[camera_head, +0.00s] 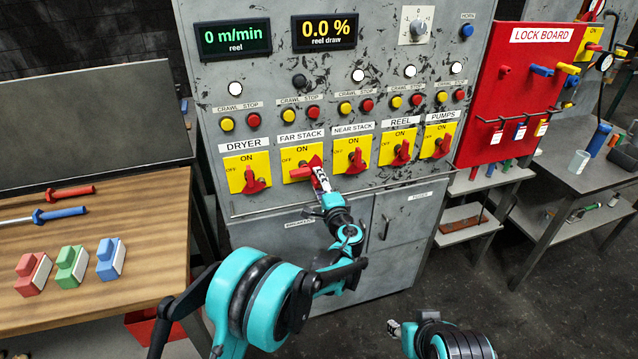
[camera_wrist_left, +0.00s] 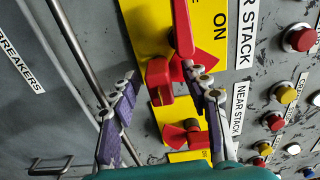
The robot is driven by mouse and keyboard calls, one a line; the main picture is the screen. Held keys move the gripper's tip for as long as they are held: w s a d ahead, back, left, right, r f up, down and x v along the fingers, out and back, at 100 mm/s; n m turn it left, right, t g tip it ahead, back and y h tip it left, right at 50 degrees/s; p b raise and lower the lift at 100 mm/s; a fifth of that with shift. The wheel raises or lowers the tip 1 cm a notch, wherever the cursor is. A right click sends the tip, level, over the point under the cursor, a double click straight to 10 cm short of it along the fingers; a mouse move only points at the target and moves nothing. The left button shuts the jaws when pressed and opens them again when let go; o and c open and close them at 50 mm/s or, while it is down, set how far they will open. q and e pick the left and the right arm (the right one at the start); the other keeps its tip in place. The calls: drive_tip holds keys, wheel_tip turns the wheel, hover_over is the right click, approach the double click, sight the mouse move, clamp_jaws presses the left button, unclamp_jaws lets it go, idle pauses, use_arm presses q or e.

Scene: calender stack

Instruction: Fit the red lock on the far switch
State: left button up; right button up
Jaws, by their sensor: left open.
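The far switch is the red handle on the yellow FAR STACK plate (camera_head: 289,155). Its red lever (camera_wrist_left: 183,28) lies sideways, towards OFF. My left gripper (camera_head: 318,178) is open right in front of this switch. In the left wrist view its fingers (camera_wrist_left: 160,95) stand apart, with a red block (camera_wrist_left: 158,73) between and beyond them. I cannot tell whether that block is the lock or part of the switch.
The DRYER (camera_head: 252,180), NEAR STACK (camera_head: 355,158), REEL (camera_head: 402,152) and PUMPS (camera_head: 443,148) switches flank the far one. A rail (camera_head: 265,212) runs below. The red lock board (camera_head: 495,95) is at right. A wooden bench (camera_head: 130,215) with coloured blocks is at left.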

use_arm(q)
drive_tip(key=shift+o, duration=0.6)
drive_tip(key=shift+s+d, duration=0.1)
drive_tip(key=v, duration=0.6)
drive_tip(key=shift+s+b, duration=0.4)
idle(0.3)
drive_tip(key=s+a+r+n+g, duration=0.1)
drive_tip(key=s+a+n+g, duration=0.25)
drive_tip(key=s+a, duration=0.45)
drive_tip(key=s+a+r+n+g, duration=0.1)
drive_tip(key=s+a+n+g, duration=0.25)
drive_tip(key=s+a, duration=0.45)
drive_tip(key=s+a+f+n+g+h, duration=0.1)
drive_tip(key=s+f+n+h, duration=0.1)
drive_tip(key=s, duration=0.8)
drive_tip(key=s+a+f+n+g+h, duration=0.2)
drive_tip(key=s+f+n, duration=0.3)
drive_tip(key=s, duration=0.5)
drive_tip(key=shift+h, duration=0.8)
